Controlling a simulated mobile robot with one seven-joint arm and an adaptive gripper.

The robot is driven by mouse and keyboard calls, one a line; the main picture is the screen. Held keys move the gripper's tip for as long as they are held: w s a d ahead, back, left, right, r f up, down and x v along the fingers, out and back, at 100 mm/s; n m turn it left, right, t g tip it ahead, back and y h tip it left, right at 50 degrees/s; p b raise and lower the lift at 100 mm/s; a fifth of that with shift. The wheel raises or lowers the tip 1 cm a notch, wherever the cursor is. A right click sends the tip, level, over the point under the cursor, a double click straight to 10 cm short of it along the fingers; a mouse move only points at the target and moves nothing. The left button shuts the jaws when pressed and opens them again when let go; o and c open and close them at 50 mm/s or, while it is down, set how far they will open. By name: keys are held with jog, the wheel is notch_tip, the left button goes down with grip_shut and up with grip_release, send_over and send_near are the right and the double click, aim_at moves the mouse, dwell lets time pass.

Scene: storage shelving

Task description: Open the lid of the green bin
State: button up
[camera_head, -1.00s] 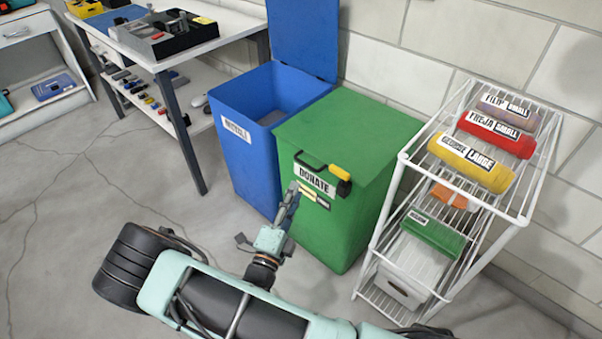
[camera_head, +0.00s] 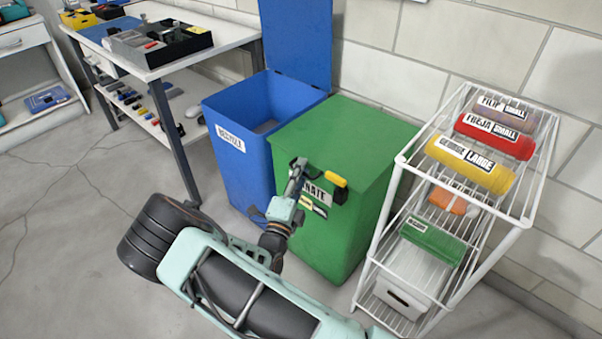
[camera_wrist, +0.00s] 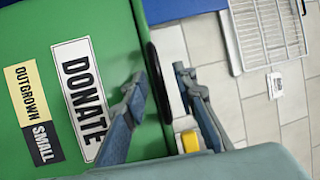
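The green bin (camera_head: 318,236) stands in the middle of the head view, its flat green lid (camera_head: 345,140) down. Its front has a DONATE label (camera_head: 314,192), partly hidden by my gripper; the label also shows in the wrist view (camera_wrist: 83,95). A dark handle with a yellow part (camera_head: 336,180) sits at the lid's front edge. My gripper (camera_head: 297,166) is at the handle's left end. In the wrist view, my gripper (camera_wrist: 160,82) has its fingers apart, one on each side of the dark handle bar (camera_wrist: 155,78). I cannot tell whether they touch it.
A blue bin (camera_head: 235,160) with its lid raised stands close on the left. A white wire rack (camera_head: 402,160) with labelled rolls stands close on the right. A workbench (camera_head: 165,65) is at the back left. The floor at the left (camera_head: 60,240) is clear.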

grip_shut()
jog(key=shift+r, duration=0.1)
dwell(0.3)
